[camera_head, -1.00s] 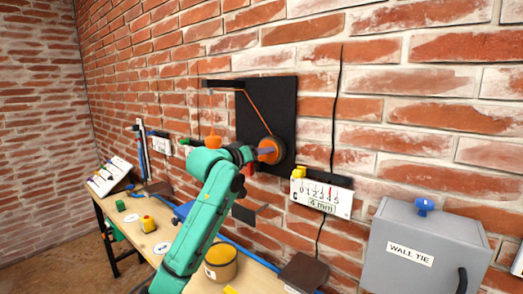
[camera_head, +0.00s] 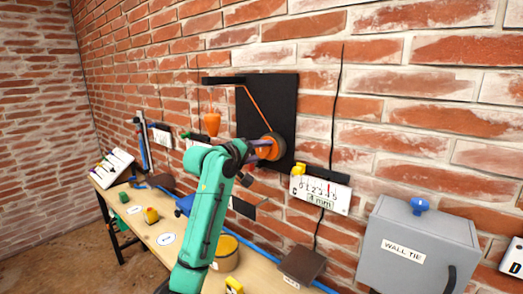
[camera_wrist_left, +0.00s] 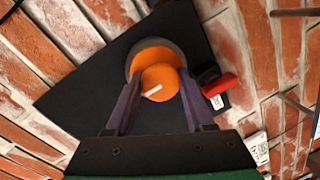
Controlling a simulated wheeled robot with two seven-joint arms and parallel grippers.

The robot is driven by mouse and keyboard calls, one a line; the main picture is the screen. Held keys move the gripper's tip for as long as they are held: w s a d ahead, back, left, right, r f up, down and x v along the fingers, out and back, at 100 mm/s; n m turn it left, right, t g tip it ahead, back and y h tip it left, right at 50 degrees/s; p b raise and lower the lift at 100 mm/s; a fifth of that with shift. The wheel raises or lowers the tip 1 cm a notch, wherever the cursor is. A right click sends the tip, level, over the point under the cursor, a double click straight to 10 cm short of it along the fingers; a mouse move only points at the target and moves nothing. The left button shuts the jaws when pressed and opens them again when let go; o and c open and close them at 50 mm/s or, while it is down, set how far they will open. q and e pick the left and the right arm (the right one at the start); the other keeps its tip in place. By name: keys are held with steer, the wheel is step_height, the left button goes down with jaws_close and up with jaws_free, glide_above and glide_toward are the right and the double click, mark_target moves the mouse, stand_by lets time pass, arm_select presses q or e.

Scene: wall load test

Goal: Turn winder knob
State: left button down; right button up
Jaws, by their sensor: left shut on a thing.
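The orange winder knob (camera_wrist_left: 158,82) sits on a black board (camera_head: 282,97) fixed to the brick wall. In the left wrist view it has a round grey rim behind it and a short white mark on its face. My left gripper (camera_wrist_left: 157,88) is shut on the knob, one finger on each side. In the head view the gripper (camera_head: 262,150) partly covers the knob (camera_head: 271,147). An orange line runs from the knob up to a black arm (camera_head: 223,81). An orange plumb-shaped weight (camera_head: 212,124) hangs from that arm. My right gripper is not in view.
A red piece (camera_wrist_left: 221,85) is beside the knob. A grey WALL TIE box (camera_head: 420,249) stands at right. The bench (camera_head: 137,222) below holds several small objects.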

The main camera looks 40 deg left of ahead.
arm_select(q)
steer(key=shift+f, duration=0.2)
steer(key=shift+c, duration=1.4)
jaws_free()
steer(key=shift+r, duration=0.1)
steer(key=s+r+b, duration=0.2)
steer(key=s+b, duration=0.3)
steer(key=s, duration=0.9)
steer(key=shift+s+r+b, duration=0.15)
steer(key=shift+s+b, duration=0.05)
steer(key=shift+b, duration=0.15)
steer(key=shift+w+d, duration=0.1)
steer(key=shift+d, duration=0.05)
